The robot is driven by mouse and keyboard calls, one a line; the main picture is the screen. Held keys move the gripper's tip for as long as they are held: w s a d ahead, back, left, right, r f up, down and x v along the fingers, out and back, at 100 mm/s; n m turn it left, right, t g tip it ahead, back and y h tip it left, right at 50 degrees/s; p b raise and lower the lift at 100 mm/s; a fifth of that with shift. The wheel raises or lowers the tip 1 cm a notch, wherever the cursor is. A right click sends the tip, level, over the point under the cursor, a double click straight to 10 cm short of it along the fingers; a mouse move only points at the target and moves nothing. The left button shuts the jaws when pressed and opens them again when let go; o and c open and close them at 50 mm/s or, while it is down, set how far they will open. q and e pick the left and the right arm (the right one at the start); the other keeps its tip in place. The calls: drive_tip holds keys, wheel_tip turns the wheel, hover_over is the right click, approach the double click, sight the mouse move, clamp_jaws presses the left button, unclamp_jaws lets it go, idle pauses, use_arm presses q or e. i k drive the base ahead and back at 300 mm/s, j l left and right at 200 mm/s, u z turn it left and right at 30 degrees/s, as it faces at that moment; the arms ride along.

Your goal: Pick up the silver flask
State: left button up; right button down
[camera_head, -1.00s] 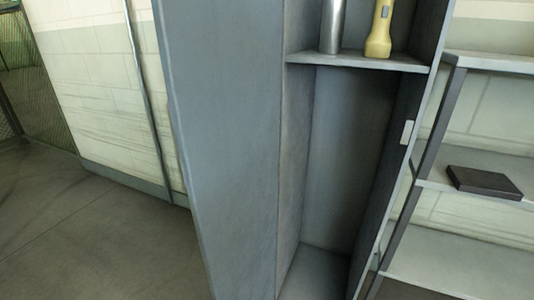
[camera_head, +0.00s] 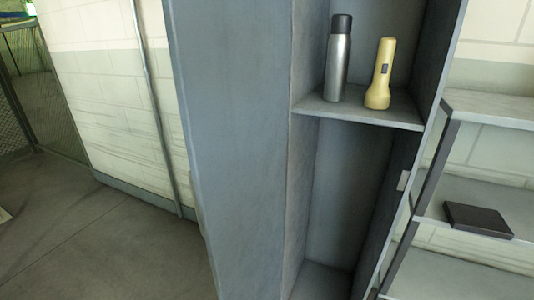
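The silver flask (camera_head: 338,66) stands upright on the upper shelf (camera_head: 358,113) inside a grey-blue locker. It has a black cap and is near the shelf's left side. A yellow flashlight (camera_head: 379,76) stands to its right on the same shelf, with a small gap between them. Neither of my grippers is in view.
The locker (camera_head: 235,150) has a tall outer side on the left and an empty lower compartment. To the right, an open shelving rack (camera_head: 480,188) holds a dark flat box (camera_head: 477,220). Open floor (camera_head: 110,250) lies to the left, along a pale wall.

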sight(339, 42)
drive_tip(key=i+j+z, duration=0.2)
drive_tip(key=j+z, duration=0.2)
drive_tip(key=j, duration=0.15)
drive_tip(key=i+j+z, duration=0.15)
drive_tip(key=j+z, duration=0.25)
drive_tip(key=j, duration=0.15)
drive_tip(key=j+z, duration=0.4)
drive_tip(key=j, duration=0.2)
drive_tip(key=l+u, duration=0.15)
drive_tip(key=l, duration=0.25)
drive_tip(key=k+l+u, duration=0.2)
drive_tip(key=l, duration=0.15)
drive_tip(key=l+u, duration=0.15)
drive_tip(key=l, duration=0.2)
drive_tip(key=i+l+u, duration=0.1)
drive_tip(key=l, duration=0.2)
drive_tip(key=i+l, duration=0.2)
drive_tip(key=l, duration=0.15)
drive_tip(key=i+l+u, duration=0.15)
drive_tip(key=l, duration=0.2)
drive_tip(key=i+l+u, duration=0.1)
drive_tip(key=l, duration=0.2)
drive_tip(key=i+l+u, duration=0.1)
drive_tip(key=l, duration=0.3)
